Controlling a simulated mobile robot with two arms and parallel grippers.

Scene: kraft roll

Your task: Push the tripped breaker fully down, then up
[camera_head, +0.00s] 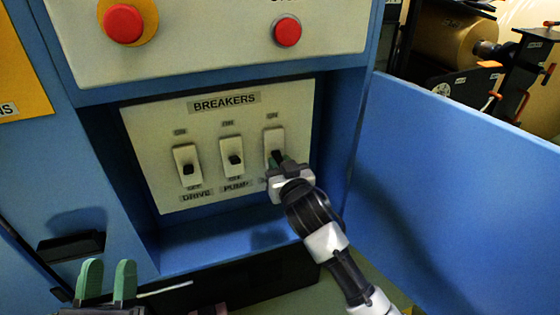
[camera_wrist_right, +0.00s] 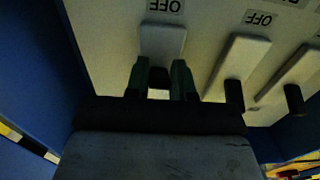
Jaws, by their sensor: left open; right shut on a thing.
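The breaker panel (camera_head: 155,125) carries three white breakers with black levers: the DRIVE breaker (camera_head: 186,153) on the left, the PUMP breaker (camera_head: 231,145) in the middle, and a right-hand breaker (camera_head: 274,136) whose name label is hidden by my gripper. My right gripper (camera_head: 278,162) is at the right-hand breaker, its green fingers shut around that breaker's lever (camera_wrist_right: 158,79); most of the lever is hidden. My left gripper (camera_head: 107,280) is open and empty at the lower left, away from the panel.
The panel sits in a recess of a blue cabinet. Above it are a red button on yellow (camera_head: 123,24) and another red button (camera_head: 287,32). A blue door (camera_head: 450,190) stands open on the right, beside my right arm. A dark handle (camera_head: 71,246) is at the left.

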